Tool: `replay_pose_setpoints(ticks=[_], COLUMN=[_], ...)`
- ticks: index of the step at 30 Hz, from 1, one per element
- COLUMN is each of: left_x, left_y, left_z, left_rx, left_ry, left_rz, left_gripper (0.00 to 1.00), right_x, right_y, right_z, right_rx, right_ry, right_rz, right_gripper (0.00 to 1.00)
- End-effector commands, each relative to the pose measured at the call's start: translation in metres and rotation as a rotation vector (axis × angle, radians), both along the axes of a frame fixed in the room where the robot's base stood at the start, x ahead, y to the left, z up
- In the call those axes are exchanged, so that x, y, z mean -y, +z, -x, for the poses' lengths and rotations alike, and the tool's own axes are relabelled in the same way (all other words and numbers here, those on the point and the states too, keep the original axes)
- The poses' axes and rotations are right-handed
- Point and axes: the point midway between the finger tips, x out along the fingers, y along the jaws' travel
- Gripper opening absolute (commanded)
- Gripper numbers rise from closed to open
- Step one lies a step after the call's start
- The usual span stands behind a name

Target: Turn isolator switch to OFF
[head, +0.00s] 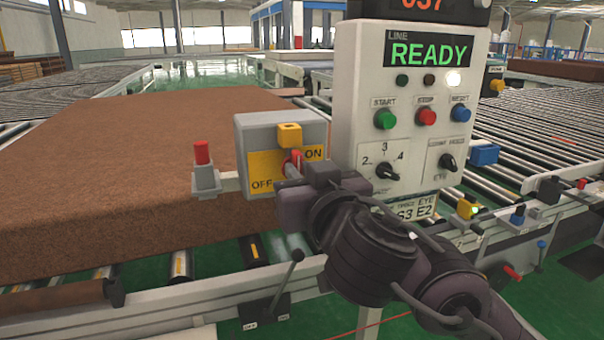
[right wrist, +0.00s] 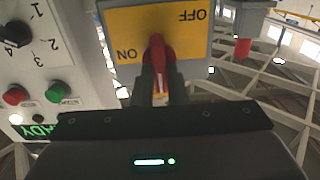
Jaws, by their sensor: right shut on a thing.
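The isolator switch is a grey box (head: 255,132) with a yellow plate (head: 262,172) marked ON at the upper right and OFF at the lower left. Its red handle (head: 297,157) is near the ON mark in the head view. My right gripper (head: 291,170) reaches in from the lower right and is shut on the handle. In the right wrist view the red handle (right wrist: 157,52) sits between the dark fingers (right wrist: 161,82), beside ON on the upside-down plate (right wrist: 185,28). The fingers hide part of the handle. My left gripper is not in view.
A white control panel (head: 347,105) with buttons, knobs and a READY display stands just right of the box. A red-topped device (head: 202,155) is on its left. A large brown mattress slab (head: 120,170) lies on rollers behind. A lever (head: 288,275) stands on the front rail.

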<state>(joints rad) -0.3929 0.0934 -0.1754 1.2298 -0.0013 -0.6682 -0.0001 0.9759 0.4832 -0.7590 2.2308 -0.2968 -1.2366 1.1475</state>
Motion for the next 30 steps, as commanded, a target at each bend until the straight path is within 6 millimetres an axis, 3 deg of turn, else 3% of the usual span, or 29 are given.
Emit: replay_pose_setpoints(ticks=[14, 30], left_x=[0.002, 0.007], left_y=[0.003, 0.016], left_z=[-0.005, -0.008], left_rx=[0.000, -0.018], left_ry=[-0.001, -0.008], left_rz=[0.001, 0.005], left_gripper=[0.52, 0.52], right_x=[-0.001, -0.004], right_y=[-0.002, -0.003], right_z=[0.000, 0.001], right_rx=[0.042, 0.195], right_ry=[0.001, -0.001], right_rz=[0.139, 0.612], right_gripper=[0.00, 0.00])
